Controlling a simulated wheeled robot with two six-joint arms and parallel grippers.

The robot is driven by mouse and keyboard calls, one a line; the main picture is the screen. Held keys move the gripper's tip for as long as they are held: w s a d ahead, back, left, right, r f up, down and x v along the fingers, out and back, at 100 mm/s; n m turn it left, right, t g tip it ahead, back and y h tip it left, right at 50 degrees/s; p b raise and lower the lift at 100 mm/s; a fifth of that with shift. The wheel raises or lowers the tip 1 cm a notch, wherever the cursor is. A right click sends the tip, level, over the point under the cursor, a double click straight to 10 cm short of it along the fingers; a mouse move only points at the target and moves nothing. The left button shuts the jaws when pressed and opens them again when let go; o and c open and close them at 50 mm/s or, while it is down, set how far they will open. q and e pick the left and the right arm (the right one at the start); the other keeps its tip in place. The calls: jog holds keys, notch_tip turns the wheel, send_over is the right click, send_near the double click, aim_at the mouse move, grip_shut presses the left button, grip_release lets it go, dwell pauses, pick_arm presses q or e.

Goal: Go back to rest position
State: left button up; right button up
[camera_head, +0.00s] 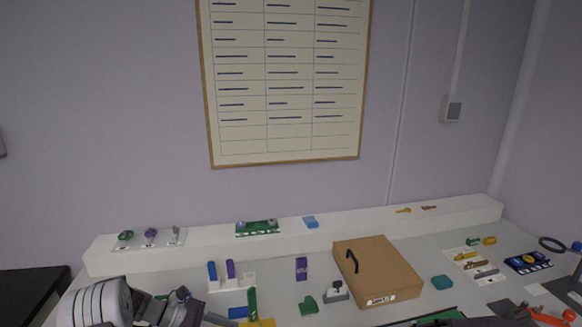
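The task names no object. My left arm comes in at the bottom left as a thick pale grey cylinder with dark bands. What appears to be my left gripper (180,306) is a dark purple-grey shape right of it, low over the bench. Its fingertips are not clear, so I cannot tell whether it is open or shut, or whether it holds anything. I cannot make out my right gripper in this view.
A cardboard box (378,268) with a black handle sits on the bench right of centre. A white ledge (370,223) along the wall carries small items. Purple, blue and green pieces lie around a white rack (232,281).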

pick_arm(q)
jog(key=s+m+y, duration=0.2)
jog(key=s, duration=0.1)
jog(key=s+d+m+g+y, duration=0.1)
jog(key=s+m+y, duration=0.1)
jog(key=s, duration=0.1)
jog(key=s+d+m+g+y, duration=0.1)
jog(key=s+m, duration=0.1)
jog(key=s, duration=0.1)
jog(key=shift+s+m+y, duration=0.25)
jog(key=shift+m+y, duration=0.15)
jog(key=s+a+r+m+t+y, duration=0.1)
jog(key=s+a+m+t+y, duration=0.1)
jog(key=s+m+y, duration=0.3)
jog(key=s+m, duration=0.4)
jog(key=m, duration=0.2)
jog(key=shift+a+r+y, duration=0.25)
jog(key=shift+a+y, duration=0.1)
jog(key=shift+y, duration=0.05)
